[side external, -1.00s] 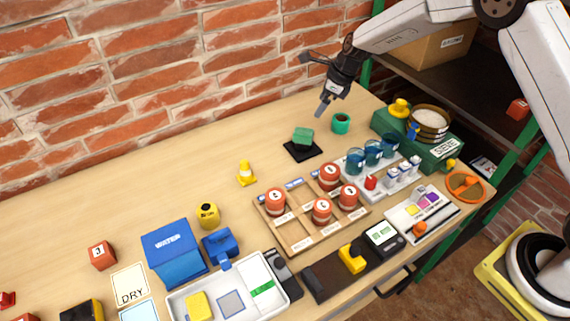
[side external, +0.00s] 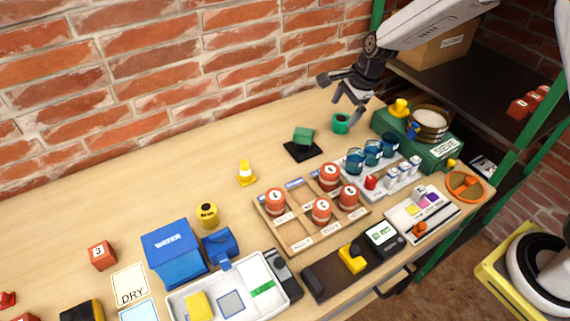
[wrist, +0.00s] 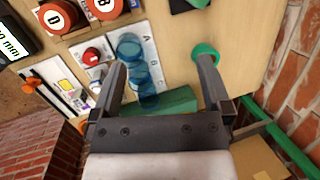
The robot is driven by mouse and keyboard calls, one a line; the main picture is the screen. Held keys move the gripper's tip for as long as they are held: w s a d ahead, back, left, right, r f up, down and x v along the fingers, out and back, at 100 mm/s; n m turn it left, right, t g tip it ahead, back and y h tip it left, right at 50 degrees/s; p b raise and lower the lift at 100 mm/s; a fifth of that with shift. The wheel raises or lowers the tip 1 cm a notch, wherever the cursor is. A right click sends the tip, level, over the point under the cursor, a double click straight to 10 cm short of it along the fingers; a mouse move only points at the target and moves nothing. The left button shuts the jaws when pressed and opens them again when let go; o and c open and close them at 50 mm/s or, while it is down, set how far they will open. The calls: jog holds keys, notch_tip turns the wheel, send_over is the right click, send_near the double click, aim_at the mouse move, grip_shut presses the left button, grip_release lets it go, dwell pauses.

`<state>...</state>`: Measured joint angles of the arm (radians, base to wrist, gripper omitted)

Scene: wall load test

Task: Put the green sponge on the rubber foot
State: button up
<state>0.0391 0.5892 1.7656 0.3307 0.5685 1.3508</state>
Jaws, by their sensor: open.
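A green block, which looks like the green sponge (side external: 303,134), rests on a flat black pad, which looks like the rubber foot (side external: 303,151), on the back half of the table. In the wrist view, only part of the green block (wrist: 199,3) and the pad's dark edge show at the top edge. My gripper (side external: 346,110) is open and empty, above the table to the right of the block and apart from it. In the wrist view, my gripper's fingers (wrist: 162,68) are spread wide with nothing held between them.
A green cup (side external: 341,124) stands below my gripper, right of the pad. Blue beakers (side external: 373,152) and a green sieve box (side external: 435,150) are farther right. A wooden tray with orange weights (side external: 293,232) lies in front.

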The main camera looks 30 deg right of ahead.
jog(key=s+d+r+n+h, duration=0.1)
jog(key=s+n+h, duration=0.1)
jog(key=s+n, duration=1.7)
jog(key=s, duration=0.3)
jog(key=shift+s+r, duration=0.25)
jog(key=shift+r, duration=0.1)
